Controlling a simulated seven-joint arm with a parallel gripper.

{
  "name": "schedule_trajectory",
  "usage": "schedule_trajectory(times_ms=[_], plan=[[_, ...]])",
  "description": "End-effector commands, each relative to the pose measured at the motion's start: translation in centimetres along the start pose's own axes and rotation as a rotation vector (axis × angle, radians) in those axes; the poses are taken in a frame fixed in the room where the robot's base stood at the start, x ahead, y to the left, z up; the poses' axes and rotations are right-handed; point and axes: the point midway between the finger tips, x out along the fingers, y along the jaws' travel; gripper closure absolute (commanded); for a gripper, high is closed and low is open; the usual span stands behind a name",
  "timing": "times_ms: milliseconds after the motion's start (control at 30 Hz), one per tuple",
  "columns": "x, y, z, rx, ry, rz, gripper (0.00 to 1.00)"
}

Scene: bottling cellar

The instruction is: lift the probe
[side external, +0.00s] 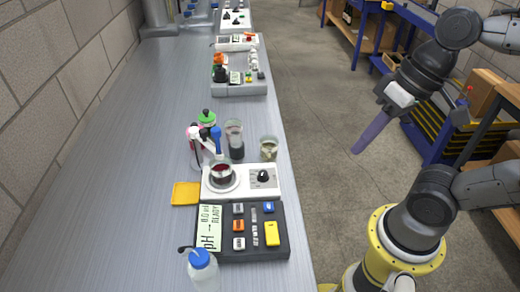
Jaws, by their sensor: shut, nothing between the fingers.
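What looks like the probe (217,138), with a blue top, stands upright at the end of a white holder arm (193,134). It is above a small beaker of dark red liquid (222,175); whether its tip is in the liquid I cannot tell. The beaker stands on the round plate of a white stirrer (264,191) with a black knob. My gripper (360,148) is at the right, in the air over the floor beyond the bench's right edge, well apart from the probe. Its purple fingers are shut and empty, pointing down and left.
On the metal bench (110,170), a pH meter (245,254) and a blue-capped wash bottle (203,270) stand in front. A tall glass (234,140), a jar (269,149) and a green-capped bottle (206,118) stand behind. A yellow-orange pad (186,193) lies left. The bench's left side is clear.

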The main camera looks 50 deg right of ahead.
Motion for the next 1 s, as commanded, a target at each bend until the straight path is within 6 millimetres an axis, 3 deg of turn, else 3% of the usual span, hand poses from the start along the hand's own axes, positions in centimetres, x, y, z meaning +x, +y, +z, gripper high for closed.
schedule_trajectory(times_ms=[100,200,367,567,733,867,1000], plan=[[0.0,2.6,-0.4,-0.117,0.124,0.105,1.0],[0.5,4.1,-1.1,-0.179,0.161,0.168,1.0],[0.4,4.3,-1.5,-0.196,0.173,0.181,1.0],[0.1,0.8,-0.2,-0.039,0.03,0.031,1.0],[0.5,-3.0,-0.7,0.167,-0.209,-0.115,1.0],[1.1,-5.5,-2.5,0.34,-0.395,-0.226,1.0],[2.1,-7.5,-6.0,0.553,-0.605,-0.366,1.0]])
